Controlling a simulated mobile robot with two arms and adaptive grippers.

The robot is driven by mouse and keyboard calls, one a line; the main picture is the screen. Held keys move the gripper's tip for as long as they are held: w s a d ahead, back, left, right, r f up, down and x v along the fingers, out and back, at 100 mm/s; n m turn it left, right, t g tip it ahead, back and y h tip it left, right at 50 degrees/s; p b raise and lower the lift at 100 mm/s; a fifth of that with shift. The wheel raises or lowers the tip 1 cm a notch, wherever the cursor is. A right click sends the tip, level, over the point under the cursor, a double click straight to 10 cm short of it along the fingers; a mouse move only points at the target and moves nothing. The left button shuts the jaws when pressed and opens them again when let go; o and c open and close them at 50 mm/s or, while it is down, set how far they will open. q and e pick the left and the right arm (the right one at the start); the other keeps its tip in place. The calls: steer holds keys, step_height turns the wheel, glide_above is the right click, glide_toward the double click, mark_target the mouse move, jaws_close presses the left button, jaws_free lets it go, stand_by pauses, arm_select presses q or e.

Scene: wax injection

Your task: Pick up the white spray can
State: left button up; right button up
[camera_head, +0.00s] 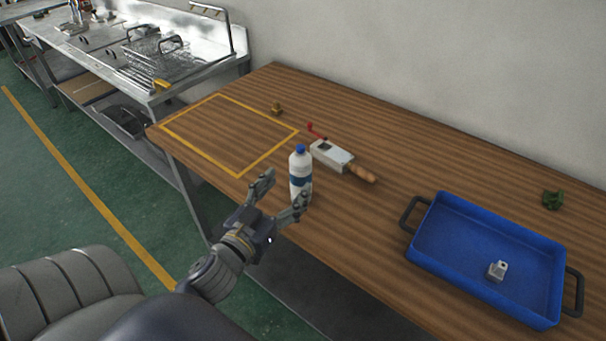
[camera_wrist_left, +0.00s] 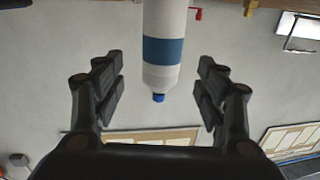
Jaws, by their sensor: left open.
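The white spray can (camera_head: 300,180) has a blue cap and a blue band and stands upright on the wooden table near its front edge. My left gripper (camera_head: 284,188) is open in the head view, its fingers close to the can on the near side. In the left wrist view the can (camera_wrist_left: 163,45) appears with its cap downward, between and beyond the open fingers of my left gripper (camera_wrist_left: 160,90). A gap shows on both sides of it, and I see no contact there. My right gripper is not in view.
A metal tool with a wooden handle (camera_head: 334,156) lies just behind the can. A blue tray (camera_head: 450,220) with a small grey part (camera_head: 497,270) is at the right. A yellow-taped square (camera_head: 183,152) and a small brass piece (camera_head: 277,108) are at the left.

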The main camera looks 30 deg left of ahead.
mark_target(295, 176)
arm_select(q)
steer(key=shift+w+r, duration=0.2)
steer(key=shift+w, duration=0.25)
steer(key=shift+w+a+f, duration=0.1)
steer(key=shift+w, duration=0.4)
steer(key=shift+w+p, duration=0.3)
steer(key=shift+w, duration=0.1)
steer(key=w+p, duration=0.1)
steer(key=w, duration=0.2)
steer(key=shift+w+a, duration=0.15)
steer(key=shift+a, duration=0.05)
steer(key=shift+w+f, duration=0.1)
steer(key=shift+w, duration=0.45)
steer(key=c, duration=1.3)
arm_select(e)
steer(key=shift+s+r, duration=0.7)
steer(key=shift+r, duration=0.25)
